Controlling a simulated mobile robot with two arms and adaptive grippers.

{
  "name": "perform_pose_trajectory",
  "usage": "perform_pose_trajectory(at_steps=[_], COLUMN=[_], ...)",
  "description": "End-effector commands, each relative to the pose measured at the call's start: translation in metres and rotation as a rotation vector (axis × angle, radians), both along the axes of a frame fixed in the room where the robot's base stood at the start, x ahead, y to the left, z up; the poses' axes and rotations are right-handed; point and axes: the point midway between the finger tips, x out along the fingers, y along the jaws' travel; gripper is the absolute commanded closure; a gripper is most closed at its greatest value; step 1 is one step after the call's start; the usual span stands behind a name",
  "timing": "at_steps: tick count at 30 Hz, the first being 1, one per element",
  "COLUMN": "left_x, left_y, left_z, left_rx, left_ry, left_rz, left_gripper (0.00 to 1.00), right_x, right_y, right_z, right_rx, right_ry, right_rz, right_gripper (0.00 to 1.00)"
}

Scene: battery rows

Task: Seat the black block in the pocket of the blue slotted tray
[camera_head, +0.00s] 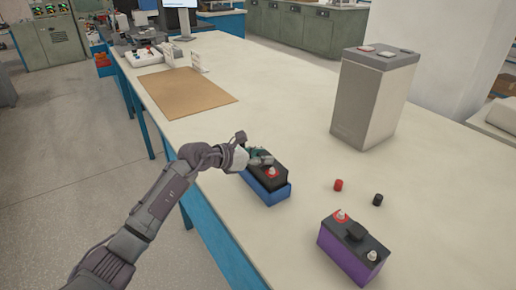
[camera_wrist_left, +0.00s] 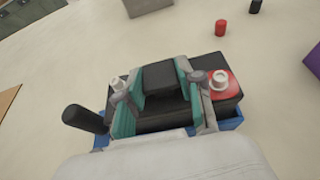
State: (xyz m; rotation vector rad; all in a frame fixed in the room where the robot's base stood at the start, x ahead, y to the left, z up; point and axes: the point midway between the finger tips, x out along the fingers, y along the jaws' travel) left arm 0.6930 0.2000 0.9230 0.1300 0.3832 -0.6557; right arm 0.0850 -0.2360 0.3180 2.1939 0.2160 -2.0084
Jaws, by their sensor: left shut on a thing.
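The black block (camera_head: 268,175) is a dark battery with a red-marked terminal at one end. It sits in or just over the blue slotted tray (camera_head: 268,193), whose wall shows around its lower part; I cannot tell whether it rests on the bottom. My left gripper (camera_head: 260,157) is over the block, shut on its raised top grip. In the left wrist view the teal finger pads of the gripper (camera_wrist_left: 160,88) clasp that grip, the block's body (camera_wrist_left: 222,106) lies below, and blue tray edges (camera_wrist_left: 238,122) show beside it. My right gripper is not in view.
A purple-sided battery (camera_head: 352,252) stands at the front right. A red cap (camera_head: 338,185) and a black cap (camera_head: 378,200) lie between it and a tall grey box (camera_head: 374,98). A brown mat (camera_head: 188,93) lies farther back. The tabletop around the tray is mostly clear.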

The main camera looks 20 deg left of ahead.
Motion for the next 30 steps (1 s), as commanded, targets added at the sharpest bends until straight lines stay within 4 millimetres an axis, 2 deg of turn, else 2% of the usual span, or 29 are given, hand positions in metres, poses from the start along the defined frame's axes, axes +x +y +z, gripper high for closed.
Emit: perform_pose_trajectory(at_steps=[3,4,8,20,23,30], left_x=[0.001,-0.001,-0.001,-0.005,-0.015,-0.053], left_y=[0.001,0.001,0.001,0.006,0.015,0.044], left_z=[0.003,-0.004,-0.002,0.004,0.01,0.028], left_rx=[-0.003,0.002,0.0,-0.002,-0.001,0.001], left_ry=[-0.002,0.01,0.007,-0.001,-0.004,-0.002], left_rz=[0.003,0.001,0.001,0.004,0.004,0.003], left_gripper=[1.0,0.58,0.38,0.38,0.38,0.38], right_x=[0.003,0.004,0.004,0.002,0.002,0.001], right_y=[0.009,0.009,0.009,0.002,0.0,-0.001], right_z=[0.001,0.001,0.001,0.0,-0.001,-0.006], right_rx=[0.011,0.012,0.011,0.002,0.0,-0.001], right_ry=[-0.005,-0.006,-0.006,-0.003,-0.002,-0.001], right_rz=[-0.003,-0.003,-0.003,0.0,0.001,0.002], right_gripper=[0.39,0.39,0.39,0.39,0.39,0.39])
